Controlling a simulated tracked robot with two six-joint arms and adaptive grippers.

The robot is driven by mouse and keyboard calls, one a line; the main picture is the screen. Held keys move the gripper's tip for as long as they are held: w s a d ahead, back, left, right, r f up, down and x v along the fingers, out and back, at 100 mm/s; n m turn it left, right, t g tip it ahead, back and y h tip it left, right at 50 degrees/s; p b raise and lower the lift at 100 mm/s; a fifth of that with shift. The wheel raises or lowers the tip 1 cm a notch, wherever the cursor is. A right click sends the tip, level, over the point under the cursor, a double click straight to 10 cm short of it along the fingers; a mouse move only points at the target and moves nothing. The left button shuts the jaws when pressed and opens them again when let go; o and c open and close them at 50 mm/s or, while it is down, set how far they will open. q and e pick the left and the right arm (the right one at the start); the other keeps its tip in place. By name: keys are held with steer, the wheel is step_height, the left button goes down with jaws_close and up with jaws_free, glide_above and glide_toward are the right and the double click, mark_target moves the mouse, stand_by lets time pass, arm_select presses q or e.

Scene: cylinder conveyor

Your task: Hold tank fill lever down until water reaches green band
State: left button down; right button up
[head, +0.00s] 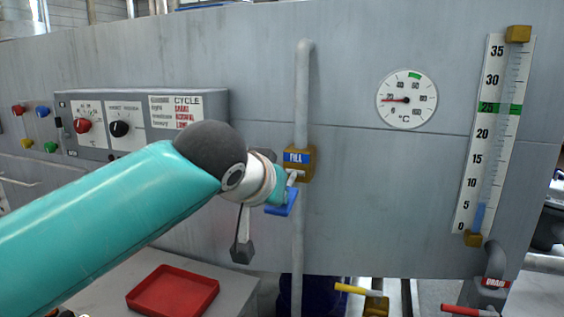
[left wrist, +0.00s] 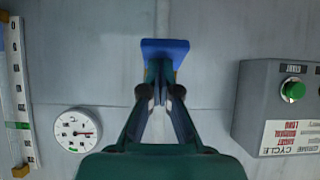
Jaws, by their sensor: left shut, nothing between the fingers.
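The blue fill lever (head: 284,208) sticks out below the brass valve with the blue FILL label (head: 299,157) on a vertical pipe. It also shows in the left wrist view (left wrist: 165,48). My left gripper (head: 280,193) is at the lever, mostly hidden by its own wrist in the head view. In the left wrist view its fingers (left wrist: 158,72) are shut with tips together and overlapping the lever in the picture; I cannot tell whether they touch it. The level gauge (head: 492,130) has a green band (head: 499,108) at 25; the blue water column (head: 478,217) stands near 5.
A round temperature dial (head: 407,99) and a control box (head: 140,125) are on the grey tank wall. A red tray (head: 173,290) sits on a surface at lower left. A yellow lever (head: 352,289) and red DRAIN lever (head: 465,311) are low on the right.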

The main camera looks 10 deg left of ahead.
arm_select(q)
steer(key=shift+d+f, duration=0.1)
steer(key=shift+f, duration=0.3)
stand_by(0.5)
steer(key=w+r+p+v, duration=0.1)
steer(key=r+p+v, duration=0.1)
steer(key=v, duration=1.1)
steer(key=shift+r+p, duration=0.15)
steer(key=shift+p, duration=0.3)
